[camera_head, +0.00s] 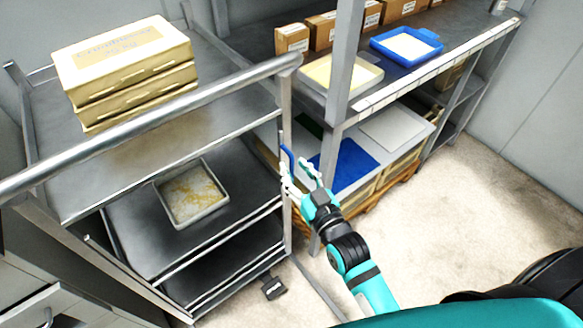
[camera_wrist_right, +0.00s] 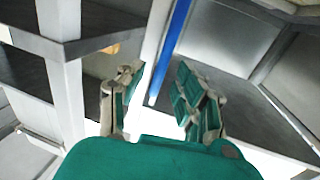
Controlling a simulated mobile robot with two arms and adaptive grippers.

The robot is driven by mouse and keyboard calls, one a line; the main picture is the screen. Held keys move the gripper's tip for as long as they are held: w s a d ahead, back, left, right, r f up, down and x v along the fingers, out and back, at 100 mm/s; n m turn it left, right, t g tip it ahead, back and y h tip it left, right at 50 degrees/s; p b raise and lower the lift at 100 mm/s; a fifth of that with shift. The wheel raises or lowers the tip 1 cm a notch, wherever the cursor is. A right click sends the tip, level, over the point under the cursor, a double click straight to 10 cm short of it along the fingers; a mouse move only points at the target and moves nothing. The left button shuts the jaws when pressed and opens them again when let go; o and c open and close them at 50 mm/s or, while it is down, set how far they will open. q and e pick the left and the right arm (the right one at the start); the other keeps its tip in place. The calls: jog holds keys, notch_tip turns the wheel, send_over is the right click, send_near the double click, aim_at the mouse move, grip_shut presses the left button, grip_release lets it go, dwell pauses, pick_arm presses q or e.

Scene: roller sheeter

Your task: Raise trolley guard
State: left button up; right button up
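A steel trolley (camera_head: 185,262) with several shelves stands at the left. A thick metal bar (camera_head: 150,122) runs along its near top side to a corner post at the right; I cannot tell whether this bar is the guard. A narrow blue strip (camera_head: 287,160), possibly a handle, is at that post. In the right wrist view the blue strip (camera_wrist_right: 172,45) runs upright beyond the fingers. My right gripper (camera_head: 303,170) is open beside the strip. Its fingers (camera_wrist_right: 158,95) stand apart with the strip visible between them; contact is not clear. My left gripper is not in view.
Stacked yellowish boxes (camera_head: 125,62) are on the trolley's top, and a shallow tray (camera_head: 192,193) is on a lower shelf. A rack (camera_head: 440,62) with cartons and a blue tray (camera_head: 405,45) stands to the right. The floor (camera_head: 460,205) at right is clear.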

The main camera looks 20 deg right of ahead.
jog(key=shift+w+a, duration=0.15)
jog(key=shift+w, duration=1.05)
grip_shut()
